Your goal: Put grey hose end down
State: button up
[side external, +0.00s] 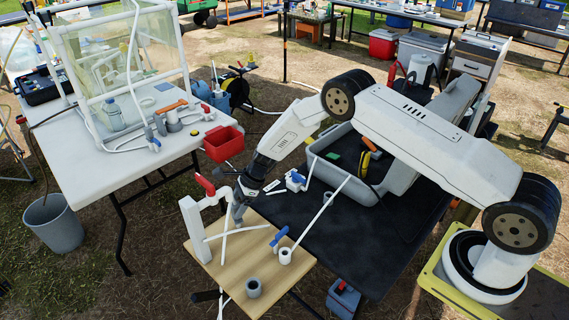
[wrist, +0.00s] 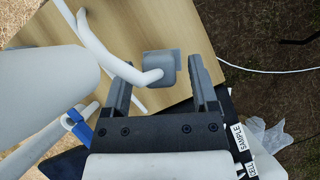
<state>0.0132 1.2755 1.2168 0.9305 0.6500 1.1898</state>
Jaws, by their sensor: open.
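My gripper (side external: 238,212) is low over the left part of the light wooden board (side external: 262,262), beside a white upright stand (side external: 196,232). In the wrist view its two fingers (wrist: 159,62) are open, one on each side of a grey hose end (wrist: 162,70). A white hose (wrist: 110,58) runs into that hose end from the left. Gaps show between the hose end and the fingers. Whether it rests on the board is hard to tell. In the side view the hose end is mostly hidden by my gripper.
A red-handled valve (side external: 206,186) is close left of my gripper. A grey tub (side external: 395,183) sits on the black table (side external: 385,250) behind.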

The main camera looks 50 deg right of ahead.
jog(key=shift+d+r, duration=0.15)
jog(key=shift+r, duration=0.5)
jog(key=v, duration=1.1)
jog(key=shift+r, duration=0.15)
jog(key=shift+s, duration=0.1)
jog(key=s+d+r+n+h, duration=0.1)
jog(key=s+r+n+h, duration=0.2)
jog(key=s+n, duration=0.8)
jog(key=s+d+r+n+h, duration=0.1)
jog(key=s+r+n+h, duration=0.2)
jog(key=s+r+n, duration=0.4)
jog(key=s+n, duration=0.4)
jog(key=s, duration=0.5)
jog(key=shift+r, duration=0.3)
